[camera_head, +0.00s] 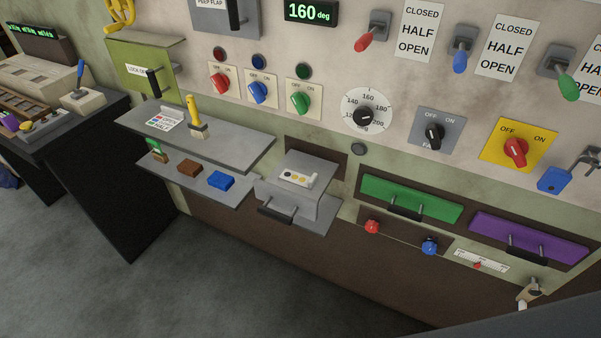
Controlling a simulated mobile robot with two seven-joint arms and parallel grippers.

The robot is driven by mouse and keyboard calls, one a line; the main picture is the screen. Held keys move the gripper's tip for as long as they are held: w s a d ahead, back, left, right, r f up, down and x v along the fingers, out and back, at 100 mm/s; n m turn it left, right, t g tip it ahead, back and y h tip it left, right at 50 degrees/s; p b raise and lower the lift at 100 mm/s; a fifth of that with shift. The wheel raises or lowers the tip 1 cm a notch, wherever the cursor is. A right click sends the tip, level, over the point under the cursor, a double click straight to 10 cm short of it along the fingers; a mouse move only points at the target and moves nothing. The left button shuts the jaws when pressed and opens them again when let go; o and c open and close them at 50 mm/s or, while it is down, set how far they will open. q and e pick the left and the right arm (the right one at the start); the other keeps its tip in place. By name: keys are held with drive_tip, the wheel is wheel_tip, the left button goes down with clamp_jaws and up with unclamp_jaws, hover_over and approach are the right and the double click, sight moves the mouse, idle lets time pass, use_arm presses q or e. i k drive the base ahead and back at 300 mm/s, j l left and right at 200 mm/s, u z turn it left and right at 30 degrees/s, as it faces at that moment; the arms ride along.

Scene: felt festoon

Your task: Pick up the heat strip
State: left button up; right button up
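A small white strip with several round spots, some of them yellowish (298,179), lies on top of the grey box-like drawer unit (290,205) near the middle of the head view. It looks like the heat strip, but its markings are too small to read. Nothing touches it from above.
Left of the strip, a grey upper shelf (235,146) holds a yellow-handled tool (194,112) and a printed card. The lower shelf holds a brown block (189,168) and a blue block (221,180). Green (411,195) and purple (527,238) drawers stand right.

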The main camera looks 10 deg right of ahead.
sight(298, 176)
drive_tip(key=i+l, duration=0.15)
drive_tip(key=l, duration=0.2)
drive_tip(key=i+l, duration=0.15)
drive_tip(key=l, duration=0.2)
drive_tip(key=i+l+u, duration=0.1)
drive_tip(key=l, duration=0.25)
drive_tip(key=i+l, duration=0.2)
drive_tip(key=l, duration=0.2)
